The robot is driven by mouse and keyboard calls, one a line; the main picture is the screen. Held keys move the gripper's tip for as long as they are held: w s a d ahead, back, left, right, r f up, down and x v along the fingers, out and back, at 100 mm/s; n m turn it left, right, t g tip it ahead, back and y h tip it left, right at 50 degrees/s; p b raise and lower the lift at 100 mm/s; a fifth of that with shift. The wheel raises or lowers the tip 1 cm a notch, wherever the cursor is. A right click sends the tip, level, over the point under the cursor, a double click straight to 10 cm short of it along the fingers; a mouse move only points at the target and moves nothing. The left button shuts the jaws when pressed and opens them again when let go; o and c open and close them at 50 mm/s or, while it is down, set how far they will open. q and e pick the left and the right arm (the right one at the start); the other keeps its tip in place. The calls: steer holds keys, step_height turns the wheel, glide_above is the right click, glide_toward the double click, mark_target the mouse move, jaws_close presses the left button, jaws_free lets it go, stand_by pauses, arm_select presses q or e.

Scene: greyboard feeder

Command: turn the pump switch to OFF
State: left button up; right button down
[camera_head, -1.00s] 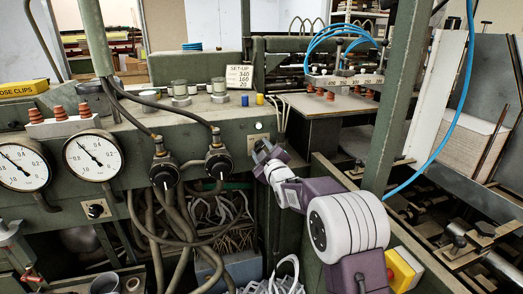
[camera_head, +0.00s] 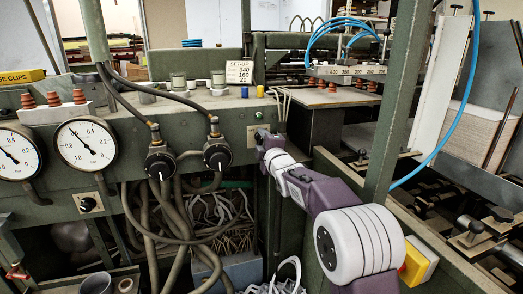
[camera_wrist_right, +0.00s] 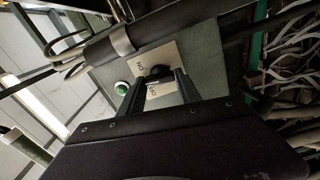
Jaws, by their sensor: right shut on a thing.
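The pump switch is a dark knob (camera_wrist_right: 157,71) on a pale label plate (camera_wrist_right: 170,58) in the right wrist view. Which way the knob points is hard to tell. My left gripper is not in view.
A green button (camera_wrist_right: 121,88) sits close beside the plate. Two black round knobs (camera_head: 161,164) with thick cables and two gauges (camera_head: 86,143) are on the panel to the left. A green post (camera_head: 392,120) stands right of my right arm. Wires hang in the open cabinet below.

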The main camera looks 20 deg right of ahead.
steer(key=n+b, duration=0.2)
steer(key=shift+f+n+b, duration=0.3)
steer(key=shift+n, duration=0.1)
steer(key=n+b, duration=0.2)
steer(key=shift+n, duration=0.4)
steer(key=shift+n+b, duration=0.65)
steer(key=shift+n, duration=0.55)
steer(key=shift+r+n+b, duration=0.1)
steer(key=shift+n+b, duration=0.3)
steer(key=shift+n, duration=1.1)
steer(key=c, duration=0.8)
jaws_free()
steer(key=shift+c, duration=0.2)
steer(key=shift+s, duration=0.1)
